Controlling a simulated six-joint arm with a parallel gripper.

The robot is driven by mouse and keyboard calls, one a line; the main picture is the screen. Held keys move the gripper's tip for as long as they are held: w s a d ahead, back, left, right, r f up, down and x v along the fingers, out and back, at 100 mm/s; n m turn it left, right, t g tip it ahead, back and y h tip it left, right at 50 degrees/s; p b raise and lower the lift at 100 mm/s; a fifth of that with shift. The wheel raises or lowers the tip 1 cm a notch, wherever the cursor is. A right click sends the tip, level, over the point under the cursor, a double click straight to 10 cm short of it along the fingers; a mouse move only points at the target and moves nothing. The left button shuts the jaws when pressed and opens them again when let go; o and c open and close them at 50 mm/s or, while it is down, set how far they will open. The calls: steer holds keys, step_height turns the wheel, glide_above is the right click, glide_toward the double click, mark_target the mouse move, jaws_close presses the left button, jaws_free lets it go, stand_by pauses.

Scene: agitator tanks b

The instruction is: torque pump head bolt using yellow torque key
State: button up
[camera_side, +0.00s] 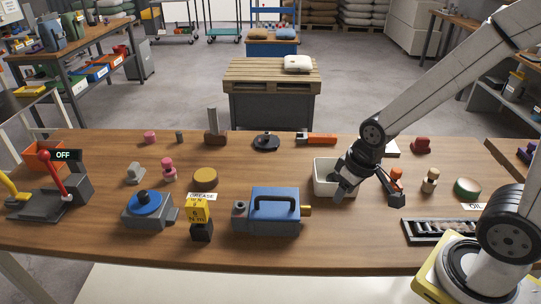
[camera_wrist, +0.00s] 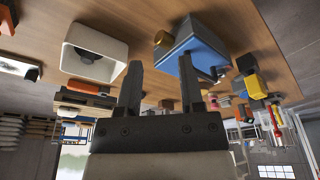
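The yellow torque key (camera_side: 197,210) appears to be the yellow block with small dark lettering, upright on a black base, left of the pump. It also shows in the wrist view (camera_wrist: 256,86). The blue pump (camera_side: 272,212) has a black handle, a brass fitting on its right end and a grey part on its left end. It shows in the wrist view too (camera_wrist: 203,42). I cannot make out the head bolt clearly. My gripper (camera_side: 368,200) is open and empty, above the table by the white bin, right of the pump. Its spread fingers (camera_wrist: 161,63) show in the wrist view.
The white bin (camera_side: 323,187) holds a dark item, seen in the wrist view. A blue-topped grey device (camera_side: 146,212) and a red-handled lever marked OFF (camera_side: 52,172) stand left. A black rack (camera_side: 432,232) lies front right. Small parts line the back. The front edge is mostly clear.

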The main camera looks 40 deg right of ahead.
steer(key=o, duration=0.5)
steer(key=shift+c, duration=0.2)
steer(key=m+t+y, duration=0.2)
steer(key=m+y, duration=0.2)
steer(key=m, duration=2.2)
glide_toward(197, 203)
steer(key=f, duration=0.2)
steer(key=w+f, duration=0.1)
steer(key=f, duration=0.1)
steer(key=shift+w, duration=0.15)
steer(key=shift+w+a+m+y, duration=0.35)
steer(key=shift+a+m, duration=0.15)
steer(key=shift+a, duration=0.1)
steer(key=shift+f, duration=0.1)
